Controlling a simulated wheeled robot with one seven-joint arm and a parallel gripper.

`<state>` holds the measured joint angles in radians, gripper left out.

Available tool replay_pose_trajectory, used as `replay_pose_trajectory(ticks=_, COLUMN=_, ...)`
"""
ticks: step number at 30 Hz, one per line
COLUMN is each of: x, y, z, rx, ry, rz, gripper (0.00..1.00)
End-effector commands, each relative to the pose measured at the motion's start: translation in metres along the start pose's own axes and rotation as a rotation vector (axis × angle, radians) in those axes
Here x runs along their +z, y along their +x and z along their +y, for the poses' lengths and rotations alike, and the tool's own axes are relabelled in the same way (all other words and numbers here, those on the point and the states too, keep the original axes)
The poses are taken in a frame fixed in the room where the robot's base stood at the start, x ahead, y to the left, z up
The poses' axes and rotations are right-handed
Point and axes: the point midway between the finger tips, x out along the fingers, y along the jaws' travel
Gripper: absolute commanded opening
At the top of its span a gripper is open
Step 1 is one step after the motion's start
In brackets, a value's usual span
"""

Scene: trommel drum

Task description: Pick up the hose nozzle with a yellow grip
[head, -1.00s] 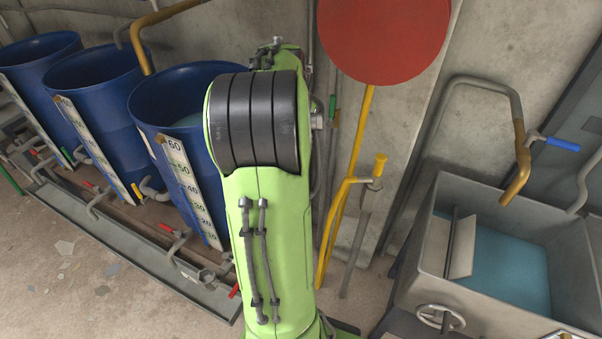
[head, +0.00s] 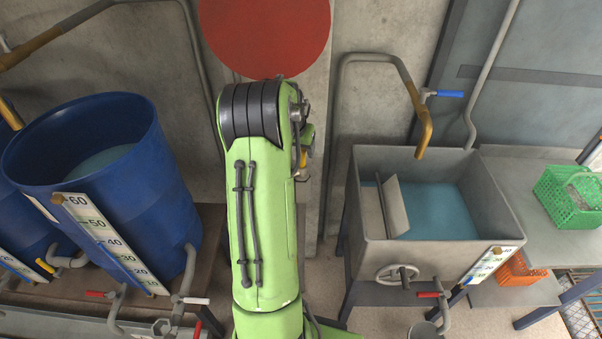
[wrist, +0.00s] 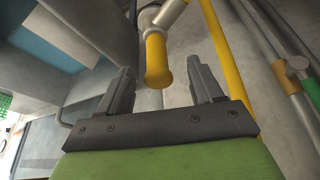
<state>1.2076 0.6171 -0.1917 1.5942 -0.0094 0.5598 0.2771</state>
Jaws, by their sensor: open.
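In the wrist view a yellow cylindrical grip (wrist: 157,60) sits on a grey metal piece, which looks like the hose nozzle. My gripper (wrist: 159,70) is open, one finger to each side of the grip in the picture. The grip shows between and beyond the fingertips, and I cannot tell how far off it is. In the head view my green arm hides my gripper and most of this area. A small yellow patch (head: 303,158) shows at the arm's right edge, perhaps the same grip.
A yellow pole (wrist: 225,50) stands close to the right finger in the wrist view. A red disc (head: 265,35) is behind my arm. A blue barrel (head: 100,160) stands left. A grey water tank (head: 440,255) and a green basket (head: 570,195) stand right.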

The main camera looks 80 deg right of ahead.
Motion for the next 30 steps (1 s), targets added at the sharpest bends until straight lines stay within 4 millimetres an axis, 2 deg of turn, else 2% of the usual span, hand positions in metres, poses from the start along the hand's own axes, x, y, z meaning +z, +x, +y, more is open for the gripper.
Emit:
replay_pose_trajectory(ticks=9, x=0.002, y=0.051, z=0.003, rx=0.0, ry=0.0, rz=-0.002, gripper=0.66)
replay_pose_trajectory(ticks=17, x=0.001, y=0.056, z=0.003, rx=-0.001, ry=0.0, rz=0.001, gripper=0.66)
replay_pose_trajectory(ticks=30, x=0.001, y=0.056, z=0.003, rx=0.0, ry=0.0, rz=0.001, gripper=0.0)
